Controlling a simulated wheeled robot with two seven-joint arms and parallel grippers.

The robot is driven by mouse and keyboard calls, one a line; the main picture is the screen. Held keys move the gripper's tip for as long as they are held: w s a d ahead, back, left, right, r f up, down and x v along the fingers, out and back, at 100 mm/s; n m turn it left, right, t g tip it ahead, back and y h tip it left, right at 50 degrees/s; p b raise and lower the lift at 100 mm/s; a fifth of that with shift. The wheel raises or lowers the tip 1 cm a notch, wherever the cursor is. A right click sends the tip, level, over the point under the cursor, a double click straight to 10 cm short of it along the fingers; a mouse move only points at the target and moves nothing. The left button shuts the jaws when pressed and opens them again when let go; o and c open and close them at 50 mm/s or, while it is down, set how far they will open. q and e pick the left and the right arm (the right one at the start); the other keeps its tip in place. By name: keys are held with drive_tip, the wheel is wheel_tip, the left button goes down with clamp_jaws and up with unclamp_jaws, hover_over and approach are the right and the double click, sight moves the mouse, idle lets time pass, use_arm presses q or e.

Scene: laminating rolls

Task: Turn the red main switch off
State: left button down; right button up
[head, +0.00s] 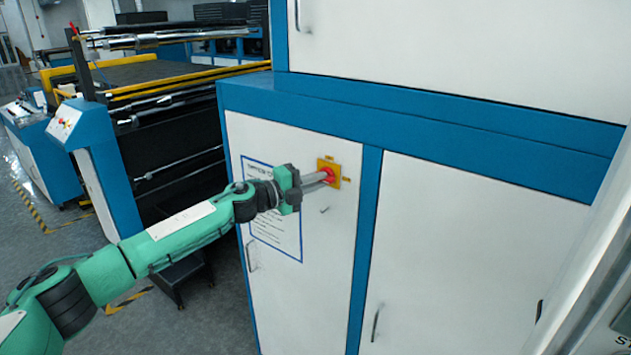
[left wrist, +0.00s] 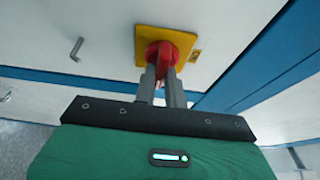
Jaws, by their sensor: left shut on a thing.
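The red main switch (head: 328,175) sits on a yellow plate (head: 335,167) on the white cabinet door. In the left wrist view the red switch knob (left wrist: 160,55) shows in front of its yellow plate (left wrist: 180,40). My left gripper (head: 322,177) reaches it from the left, and its two grey fingers are shut on the red knob. It also shows in the left wrist view (left wrist: 160,75). The fingers hide part of the knob, so its exact turn position cannot be read. My right gripper is not in view.
The cabinet has blue frames and white doors with small handles (head: 375,322). A printed sheet (head: 285,235) is on the door behind my left wrist. A roller machine (head: 165,130) with yellow rails stands at the left. Grey floor lies at lower left.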

use_arm(q)
drive_tip(key=shift+f, duration=0.1)
drive_tip(key=c, duration=1.5)
unclamp_jaws()
drive_tip(key=shift+o, duration=0.2)
drive_tip(key=shift+a, duration=0.1)
drive_tip(key=b+v, duration=0.5)
drive_tip(key=v, duration=0.8)
drive_tip(key=shift+s+a+b, duration=0.2)
drive_tip(key=shift+a+b, duration=0.05)
drive_tip(key=shift+b, duration=0.05)
